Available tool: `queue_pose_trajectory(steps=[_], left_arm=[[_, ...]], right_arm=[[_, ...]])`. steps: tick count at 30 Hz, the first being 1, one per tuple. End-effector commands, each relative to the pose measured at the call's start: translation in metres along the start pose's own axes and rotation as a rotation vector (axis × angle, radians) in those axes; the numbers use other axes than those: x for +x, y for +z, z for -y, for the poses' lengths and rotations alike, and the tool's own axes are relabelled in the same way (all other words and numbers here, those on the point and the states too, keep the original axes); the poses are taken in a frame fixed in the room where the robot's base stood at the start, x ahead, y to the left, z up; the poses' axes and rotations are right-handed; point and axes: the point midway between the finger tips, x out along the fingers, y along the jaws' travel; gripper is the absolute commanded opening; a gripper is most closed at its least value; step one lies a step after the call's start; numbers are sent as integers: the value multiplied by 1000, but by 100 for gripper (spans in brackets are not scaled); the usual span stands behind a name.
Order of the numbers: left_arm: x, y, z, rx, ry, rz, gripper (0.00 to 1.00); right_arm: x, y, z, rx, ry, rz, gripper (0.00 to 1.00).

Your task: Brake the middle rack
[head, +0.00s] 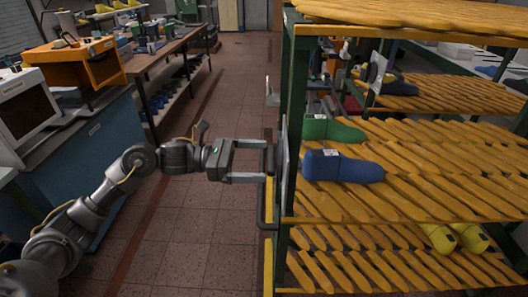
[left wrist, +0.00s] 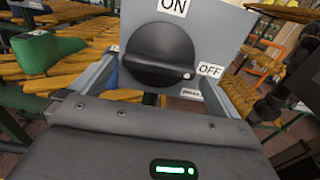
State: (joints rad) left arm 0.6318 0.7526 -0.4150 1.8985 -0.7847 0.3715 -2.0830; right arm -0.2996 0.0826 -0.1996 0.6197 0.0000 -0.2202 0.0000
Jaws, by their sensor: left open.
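The near rack (head: 345,203) has a green frame and yellow slatted shelves. A grey panel (head: 291,155) is mounted on its left side, seen nearly edge-on in the head view. In the left wrist view the panel (left wrist: 222,30) carries a round black knob (left wrist: 158,52), an ON label at the top and an OFF label at the right. The knob's white dot is at its right, near OFF. My left gripper (head: 264,161) is open, its fingers on either side of the knob; I cannot tell whether they touch it. My right gripper is not in view.
A green shoe last (head: 328,129) and a blue one (head: 342,167) lie on the rack. Another panel (head: 375,72) shows farther back. A workbench (head: 165,55) and an orange machine (head: 75,62) stand at the left. The tiled floor (head: 205,215) between is clear.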

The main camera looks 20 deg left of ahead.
Motion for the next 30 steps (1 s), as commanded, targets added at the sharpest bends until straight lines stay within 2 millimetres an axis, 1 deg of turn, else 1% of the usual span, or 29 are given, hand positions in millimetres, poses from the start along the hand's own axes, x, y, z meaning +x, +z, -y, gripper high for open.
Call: queue_pose_trajectory(steps=[1,6,16,23,24,30], left_arm=[[8,3,0,-3,-2,3,100],[21,1,0,-1,0,1,100],[23,-1,0,-1,1,0,100],[23,-1,0,-1,1,0,70],[23,-1,0,-2,1,0,68],[23,-2,0,-19,1,0,68]], right_arm=[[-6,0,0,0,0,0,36],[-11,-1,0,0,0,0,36],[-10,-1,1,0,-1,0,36],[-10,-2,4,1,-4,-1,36],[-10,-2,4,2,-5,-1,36],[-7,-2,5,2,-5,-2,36]])
